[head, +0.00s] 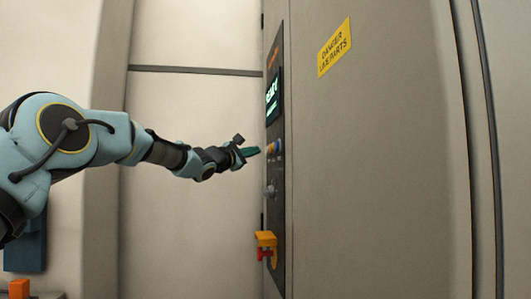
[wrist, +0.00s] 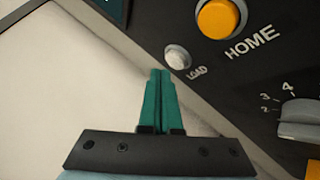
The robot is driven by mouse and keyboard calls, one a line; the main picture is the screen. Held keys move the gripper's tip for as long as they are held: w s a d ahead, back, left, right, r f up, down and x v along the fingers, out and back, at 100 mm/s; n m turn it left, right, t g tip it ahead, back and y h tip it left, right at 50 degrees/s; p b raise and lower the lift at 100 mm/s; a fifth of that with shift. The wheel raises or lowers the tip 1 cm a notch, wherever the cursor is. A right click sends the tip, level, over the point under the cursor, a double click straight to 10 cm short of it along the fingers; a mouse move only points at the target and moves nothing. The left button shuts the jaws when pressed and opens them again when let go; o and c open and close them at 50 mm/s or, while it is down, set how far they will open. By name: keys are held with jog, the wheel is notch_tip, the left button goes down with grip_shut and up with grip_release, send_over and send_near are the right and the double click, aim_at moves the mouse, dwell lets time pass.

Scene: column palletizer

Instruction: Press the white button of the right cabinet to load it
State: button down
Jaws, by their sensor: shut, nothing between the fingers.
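The white button (wrist: 177,57), labelled LOAD, sits on the dark control panel (wrist: 235,85) in the wrist view. My gripper (wrist: 160,73) has green fingers shut together and empty; the tips show just below and left of the white button. I cannot tell whether they touch it. In the head view my gripper (head: 257,150) is beside the panel (head: 275,210) of the right cabinet (head: 375,180), at the height of the buttons. The white button is not clearly seen in the head view.
The orange HOME button (wrist: 221,17) is up and right of the white one. A grey rotary knob (wrist: 300,120) is at the right. A lit display (head: 273,96) is above my gripper, and a yellow and red switch (head: 265,246) sticks out below.

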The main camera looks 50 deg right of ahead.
jog(key=shift+s+d, duration=0.1)
jog(key=shift+s+d+b, duration=0.2)
jog(key=shift+d+b, duration=0.05)
jog(key=shift+b, duration=0.25)
jog(key=shift+s+d+b, duration=0.25)
jog(key=shift+d+b, duration=0.05)
dwell(1.0)
jog(key=shift+w+a, duration=0.1)
jog(key=shift+w+a+b, duration=0.35)
jog(key=shift+a, duration=0.15)
jog(key=shift+w+a+b, duration=0.3)
jog(key=shift+w+a, duration=0.5)
jog(key=shift+a, duration=0.2)
jog(key=shift+w+a+b, duration=0.3)
jog(key=shift+w+a, duration=0.5)
jog(key=shift+a, duration=0.15)
jog(key=shift+d, duration=0.1)
